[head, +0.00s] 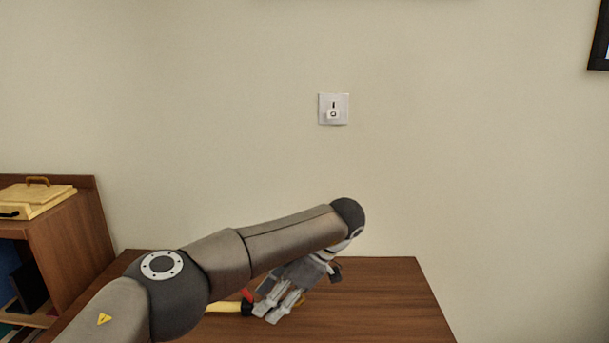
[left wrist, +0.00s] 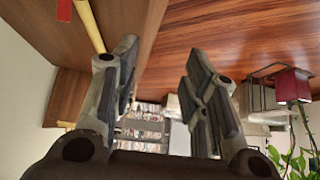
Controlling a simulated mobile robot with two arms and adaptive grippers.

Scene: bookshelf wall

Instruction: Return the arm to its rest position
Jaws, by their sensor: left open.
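My left arm (head: 290,235) reaches in from the lower left in the head view, over a brown wooden table (head: 390,300). My left gripper (head: 269,312) points down and toward the lower left, low over the table. In the left wrist view its two fingers (left wrist: 160,60) stand apart with nothing between them. A yellow rod-like thing (head: 225,307) with a dark end lies on the table beside the fingers, with some red near it. The arm and gripper hide part of it. My right gripper is not in view.
A white wall switch (head: 333,109) is on the wall behind the table. A wooden shelf (head: 75,225) with a yellow box (head: 38,196) on top stands at left. The table's right side is clear. The left wrist view shows a red pot-like thing (left wrist: 292,86) near a plant (left wrist: 290,160).

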